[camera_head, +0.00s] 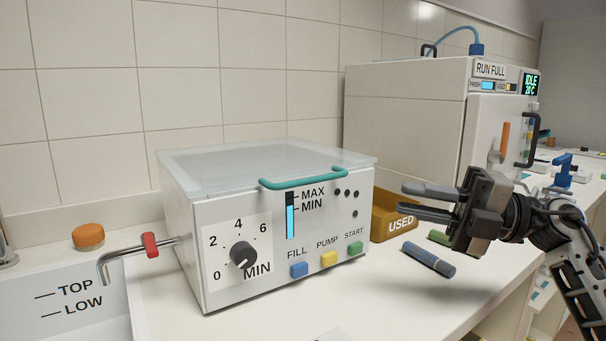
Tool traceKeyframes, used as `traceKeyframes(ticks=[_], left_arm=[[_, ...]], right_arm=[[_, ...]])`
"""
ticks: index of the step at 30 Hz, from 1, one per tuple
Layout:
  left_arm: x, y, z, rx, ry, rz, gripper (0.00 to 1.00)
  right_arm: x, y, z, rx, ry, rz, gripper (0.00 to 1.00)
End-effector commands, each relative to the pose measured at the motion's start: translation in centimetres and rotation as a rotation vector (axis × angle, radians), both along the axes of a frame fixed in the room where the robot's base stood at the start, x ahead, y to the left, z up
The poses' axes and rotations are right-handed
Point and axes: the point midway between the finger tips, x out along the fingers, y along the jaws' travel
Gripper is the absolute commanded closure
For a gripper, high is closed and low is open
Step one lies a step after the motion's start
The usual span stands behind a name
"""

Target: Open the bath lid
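The bath is a white box (215,225) on the counter, with a dial, level window and coloured buttons on its front. Its pale translucent lid (235,160) lies flat on top, closed. A teal handle (303,178) runs along the lid's front right edge. My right gripper (404,199) is to the right of the bath, apart from the handle. Its two fingers point left with a gap between them, and nothing shows between them. My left gripper is not in view.
A brown bin (383,222) marked USED stands right of the bath, with a blue cylinder (429,259) lying before it. A spout with a red grip (150,245) juts from the bath's left side. A larger white machine (405,117) stands behind on the right.

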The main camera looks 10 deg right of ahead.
Motion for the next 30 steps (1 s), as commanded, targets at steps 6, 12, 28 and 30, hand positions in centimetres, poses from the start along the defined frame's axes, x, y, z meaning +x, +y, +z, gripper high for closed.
traceKeyframes(ticks=[6, 12, 28, 30], left_arm=[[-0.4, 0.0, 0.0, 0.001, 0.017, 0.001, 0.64], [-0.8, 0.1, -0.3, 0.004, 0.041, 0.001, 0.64], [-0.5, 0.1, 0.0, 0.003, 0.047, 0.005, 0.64], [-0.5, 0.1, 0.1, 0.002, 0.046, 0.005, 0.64]], right_arm=[[1.0, 2.8, 0.7, 0.004, -0.002, 0.006, 0.82], [2.7, 6.9, 1.3, 0.004, -0.003, 0.007, 0.82], [5.8, 14.2, 2.1, 0.004, -0.001, 0.003, 0.82], [5.8, 14.4, 2.1, 0.003, -0.001, 0.001, 0.82]])
